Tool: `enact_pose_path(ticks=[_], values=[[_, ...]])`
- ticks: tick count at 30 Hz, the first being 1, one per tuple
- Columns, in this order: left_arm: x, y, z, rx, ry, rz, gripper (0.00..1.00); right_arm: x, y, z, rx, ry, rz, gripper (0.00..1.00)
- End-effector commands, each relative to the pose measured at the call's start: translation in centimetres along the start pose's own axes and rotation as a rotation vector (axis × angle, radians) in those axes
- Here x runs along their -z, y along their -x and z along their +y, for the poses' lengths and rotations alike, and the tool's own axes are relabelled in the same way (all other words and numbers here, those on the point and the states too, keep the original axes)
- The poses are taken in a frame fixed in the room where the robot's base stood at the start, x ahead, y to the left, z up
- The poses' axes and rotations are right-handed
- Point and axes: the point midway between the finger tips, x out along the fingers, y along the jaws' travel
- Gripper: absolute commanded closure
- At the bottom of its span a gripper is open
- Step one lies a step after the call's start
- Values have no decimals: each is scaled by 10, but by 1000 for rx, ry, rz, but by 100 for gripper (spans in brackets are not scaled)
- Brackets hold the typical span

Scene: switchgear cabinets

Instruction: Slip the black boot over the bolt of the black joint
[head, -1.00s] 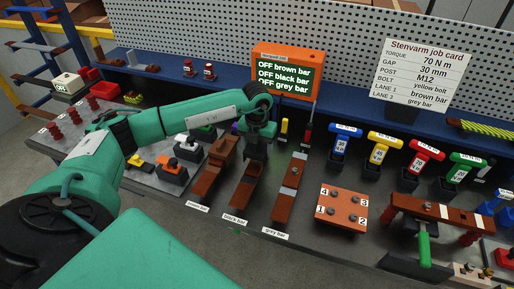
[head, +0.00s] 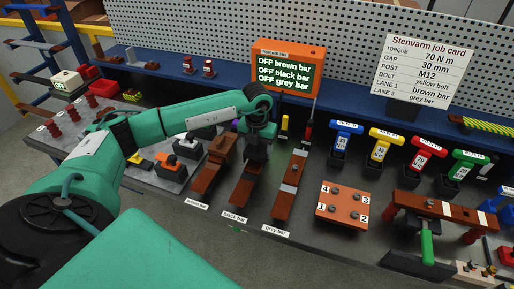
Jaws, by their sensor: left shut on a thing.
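My left gripper (head: 257,152) is above the far part of the black bar's joint (head: 245,186), pointing down. It is shut on a small dark thing, apparently the black boot, mostly hidden by the fingers. The joint is a brown bar sloping toward the front edge, behind the "black bar" label (head: 235,218). Its bolt is hidden behind my gripper, and I cannot tell whether the boot touches it. My right gripper is not in view.
The brown bar joint (head: 212,170) stands close on the left, the grey bar joint (head: 289,190) on the right. A orange-framed display (head: 288,68) stands behind. A numbered bolt plate (head: 343,205) and coloured torque tools (head: 381,147) are further right.

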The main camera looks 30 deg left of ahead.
Motion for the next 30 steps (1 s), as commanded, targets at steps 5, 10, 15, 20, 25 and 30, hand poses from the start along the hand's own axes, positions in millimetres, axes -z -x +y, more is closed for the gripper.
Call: enact_pose_path(ticks=[5,10,15,20,25,30], values=[[0,-6,0,0,0,0,57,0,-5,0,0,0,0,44],[0,-10,0,0,0,0,57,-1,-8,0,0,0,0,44],[0,-14,0,0,0,0,57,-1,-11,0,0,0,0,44],[0,-18,0,0,0,0,57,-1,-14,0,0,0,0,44],[0,-22,0,0,0,0,57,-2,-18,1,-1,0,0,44],[0,-25,0,0,0,0,57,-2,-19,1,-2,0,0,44]])
